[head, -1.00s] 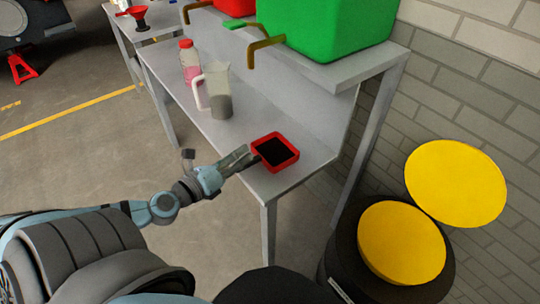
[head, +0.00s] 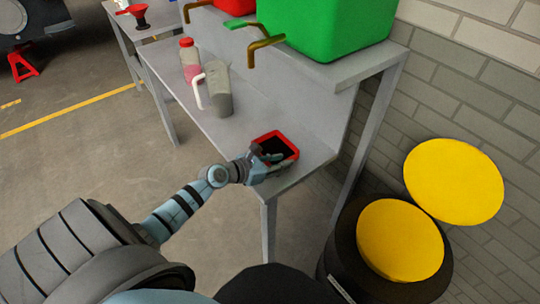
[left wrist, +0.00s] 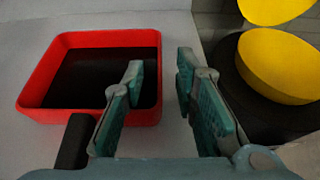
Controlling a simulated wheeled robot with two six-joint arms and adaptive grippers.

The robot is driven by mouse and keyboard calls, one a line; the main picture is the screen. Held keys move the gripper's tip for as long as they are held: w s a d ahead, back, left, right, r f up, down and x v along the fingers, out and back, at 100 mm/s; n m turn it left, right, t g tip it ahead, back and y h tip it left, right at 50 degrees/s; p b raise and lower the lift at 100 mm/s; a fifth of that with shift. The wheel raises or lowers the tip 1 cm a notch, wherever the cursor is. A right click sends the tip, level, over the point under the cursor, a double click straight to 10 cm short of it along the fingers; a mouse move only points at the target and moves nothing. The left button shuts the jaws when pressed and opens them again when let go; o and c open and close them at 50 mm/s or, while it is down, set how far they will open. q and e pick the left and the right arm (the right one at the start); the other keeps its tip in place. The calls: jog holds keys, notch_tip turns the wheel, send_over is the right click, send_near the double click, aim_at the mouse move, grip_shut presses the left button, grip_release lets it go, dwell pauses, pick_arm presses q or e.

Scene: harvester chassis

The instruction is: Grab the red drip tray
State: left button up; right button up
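The red drip tray (head: 296,153) is a square red tray with a dark inside, on the front end of the grey bench shelf. It also shows in the left wrist view (left wrist: 88,40), with a short black stub (left wrist: 74,142) at its near side. My left gripper (head: 274,164) is over the tray's near edge in the head view. In the left wrist view its two fingers (left wrist: 160,85) are apart, and the tray's right wall shows between them. I cannot tell whether a finger touches the tray. My right gripper is not in view.
A green container (head: 330,28) with a brass spout (head: 262,46) sits above. A black drum with a yellow top (head: 400,240) stands right of the bench.

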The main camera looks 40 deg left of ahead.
pick_arm(q)
jog(key=shift+w+d+f, duration=0.2)
jog(key=shift+w+f, duration=0.05)
jog(key=shift+w, duration=0.3)
jog(key=shift+s, duration=0.1)
grip_shut()
jog(key=shift+r, duration=0.1)
